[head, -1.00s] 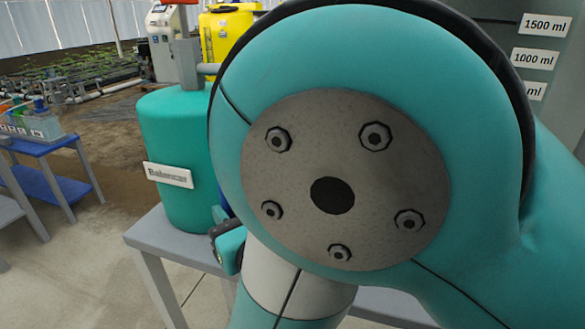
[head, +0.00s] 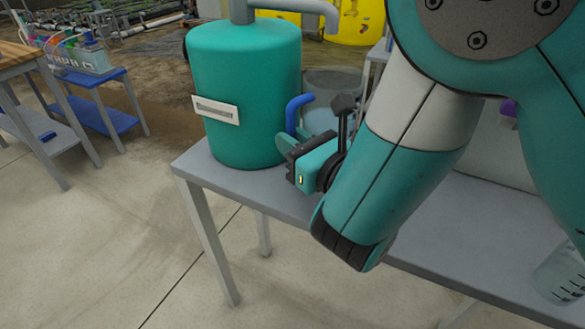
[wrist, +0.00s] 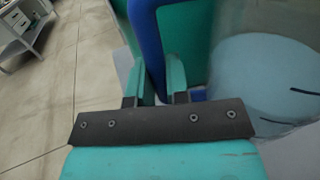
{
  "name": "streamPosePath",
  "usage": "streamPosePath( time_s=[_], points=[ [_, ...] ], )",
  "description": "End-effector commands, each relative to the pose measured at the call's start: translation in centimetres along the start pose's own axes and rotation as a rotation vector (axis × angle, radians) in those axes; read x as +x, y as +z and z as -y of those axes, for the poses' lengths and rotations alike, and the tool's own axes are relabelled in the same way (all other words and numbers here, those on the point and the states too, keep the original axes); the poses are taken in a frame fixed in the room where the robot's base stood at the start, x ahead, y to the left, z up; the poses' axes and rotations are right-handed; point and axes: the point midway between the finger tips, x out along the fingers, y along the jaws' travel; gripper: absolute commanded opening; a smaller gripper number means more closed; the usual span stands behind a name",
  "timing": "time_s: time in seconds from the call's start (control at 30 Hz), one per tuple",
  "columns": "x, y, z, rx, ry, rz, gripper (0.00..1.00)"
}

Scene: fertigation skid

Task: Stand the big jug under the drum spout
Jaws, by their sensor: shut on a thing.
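A teal drum (head: 244,100) with a pale label stands on a grey table. A grey spout (head: 305,5) runs right from its top and bends down. The big clear jug (head: 335,80) is right of the drum, below the spout's end in the picture; I cannot tell whether it is directly under it. Its base is hidden behind my gripper (head: 287,142). My gripper is shut on the jug's blue handle (head: 294,112). In the wrist view the handle (wrist: 148,45) passes between the fingers (wrist: 160,80), and the jug (wrist: 265,75) holds pale blue liquid.
A clear graduated vessel (head: 563,277) is at the lower right. The grey table (head: 245,188) has a bare front edge below the drum. A yellow tank (head: 355,22) stands behind. A blue side table (head: 92,80) with bottles is at left, with open floor between.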

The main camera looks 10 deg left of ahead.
Motion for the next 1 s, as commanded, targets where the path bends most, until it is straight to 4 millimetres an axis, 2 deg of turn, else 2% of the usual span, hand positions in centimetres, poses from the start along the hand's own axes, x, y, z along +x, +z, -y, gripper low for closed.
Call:
streamPosePath(
  time_s=[0.3,0.73,0.77,0.87,1.0],
  points=[
    [0.1,-3.5,-0.1,-0.002,0.001,0.004,0.0],
    [0.1,-3.8,-0.1,-0.002,0.001,0.003,0.0],
    [0.0,-3.9,-0.1,0.0,0.0,0.0,0.18],
    [0.0,-3.8,-0.1,0.001,0.0,0.0,0.41],
    [0.0,-3.8,-0.1,0.001,0.0,0.0,0.41]
  ],
)
